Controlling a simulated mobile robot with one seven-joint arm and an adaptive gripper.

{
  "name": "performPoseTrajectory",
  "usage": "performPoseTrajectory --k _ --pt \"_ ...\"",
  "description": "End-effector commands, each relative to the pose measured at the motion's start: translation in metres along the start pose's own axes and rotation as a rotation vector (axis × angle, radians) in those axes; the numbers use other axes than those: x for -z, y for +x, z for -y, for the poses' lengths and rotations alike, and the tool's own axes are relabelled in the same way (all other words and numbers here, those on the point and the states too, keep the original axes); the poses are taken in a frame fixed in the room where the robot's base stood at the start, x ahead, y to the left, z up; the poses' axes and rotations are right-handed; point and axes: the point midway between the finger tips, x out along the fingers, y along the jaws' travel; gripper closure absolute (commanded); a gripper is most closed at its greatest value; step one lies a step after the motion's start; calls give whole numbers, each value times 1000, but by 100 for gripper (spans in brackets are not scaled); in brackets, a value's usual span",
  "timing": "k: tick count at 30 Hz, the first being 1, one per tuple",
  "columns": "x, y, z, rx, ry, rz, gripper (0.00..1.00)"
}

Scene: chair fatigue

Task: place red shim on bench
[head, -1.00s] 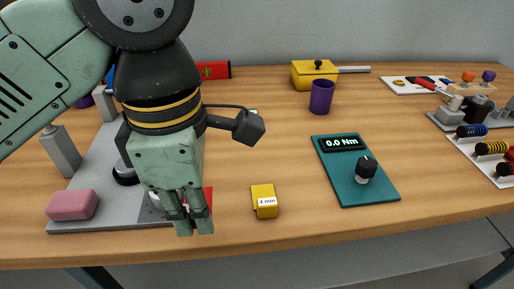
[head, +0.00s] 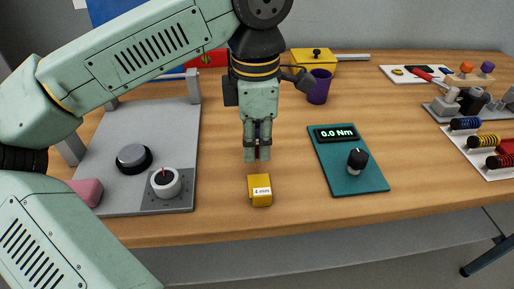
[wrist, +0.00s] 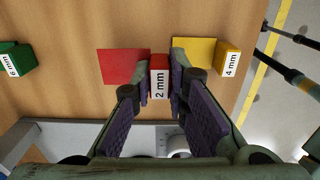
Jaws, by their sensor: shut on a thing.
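The red shim is a thin red plate (wrist: 120,66) with a raised red block labelled "2 mm" (wrist: 160,78). My gripper (head: 257,156) is shut on that block, with one finger on each side in the wrist view. In the head view only a little red shows between the fingers. The gripper points down over the open middle of the wooden bench (head: 225,215), behind the yellow shim. I cannot tell whether the shim touches the bench. The yellow "4 mm" shim (head: 260,190) lies nearby; it also shows right of the red one in the wrist view (wrist: 228,58).
A grey fixture plate (head: 110,190) with a white round cup (head: 165,183) stands left. A teal torque meter (head: 345,175) is right. A purple cup (head: 319,88) and yellow box (head: 315,63) stand behind. A green "6 mm" shim (wrist: 18,58) shows in the wrist view.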

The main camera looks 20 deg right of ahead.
Motion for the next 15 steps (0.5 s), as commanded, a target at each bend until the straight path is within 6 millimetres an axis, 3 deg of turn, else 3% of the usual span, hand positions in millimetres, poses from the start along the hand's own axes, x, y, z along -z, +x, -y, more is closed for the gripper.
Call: performPoseTrajectory --k 5,11,15 --pt "-2 8 -3 1 0 0 100" --pt "-2 33 -2 2 2 0 100" --pt "-2 36 -3 0 0 0 100"
